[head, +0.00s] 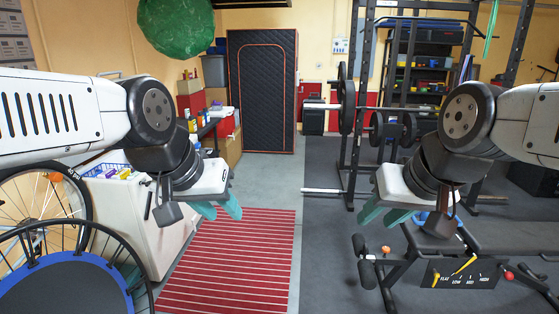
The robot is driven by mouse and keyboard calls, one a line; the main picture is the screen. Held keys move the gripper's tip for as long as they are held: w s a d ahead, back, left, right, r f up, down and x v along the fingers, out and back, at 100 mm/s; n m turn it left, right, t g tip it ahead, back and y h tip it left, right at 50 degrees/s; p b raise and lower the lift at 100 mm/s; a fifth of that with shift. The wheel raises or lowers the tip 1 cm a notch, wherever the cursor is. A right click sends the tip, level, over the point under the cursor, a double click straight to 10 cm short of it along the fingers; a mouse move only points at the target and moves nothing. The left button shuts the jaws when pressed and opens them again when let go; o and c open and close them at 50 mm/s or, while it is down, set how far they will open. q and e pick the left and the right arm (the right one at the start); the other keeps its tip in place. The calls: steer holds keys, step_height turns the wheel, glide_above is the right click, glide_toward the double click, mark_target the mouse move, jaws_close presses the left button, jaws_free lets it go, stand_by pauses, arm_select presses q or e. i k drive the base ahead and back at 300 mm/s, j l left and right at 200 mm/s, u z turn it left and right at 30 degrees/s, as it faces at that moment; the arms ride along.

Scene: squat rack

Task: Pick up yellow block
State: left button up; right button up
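I cannot make out a yellow block for sure in the head view. My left gripper (219,212) hangs over the floor near the red striped mat, its teal fingers apart and empty. My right gripper (384,216) hangs in front of the weight bench, its teal fingers also apart with nothing between them. Small yellowish items show on the rack shelves (421,75) at the back, too small to identify. A yellow lever (466,266) is on the bench's adjustment plate.
A red striped mat (228,262) lies on the floor ahead. The squat rack (358,150) and bench (500,237) fill the right. A white cabinet (145,225), bicycle wheel (40,195) and blue trampoline (62,291) crowd the left.

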mark_target(192, 122)
steer(key=i, duration=2.1)
steer(key=i+u, duration=0.15)
steer(key=i, duration=0.3)
steer(key=i+l+u, duration=0.15)
steer(key=i, duration=0.3)
steer(key=i+u, duration=0.15)
steer(key=i, duration=0.3)
steer(key=i+l+u, duration=0.15)
steer(key=i, duration=0.3)
steer(key=i+l+u, duration=0.85)
steer(key=i+l, duration=0.05)
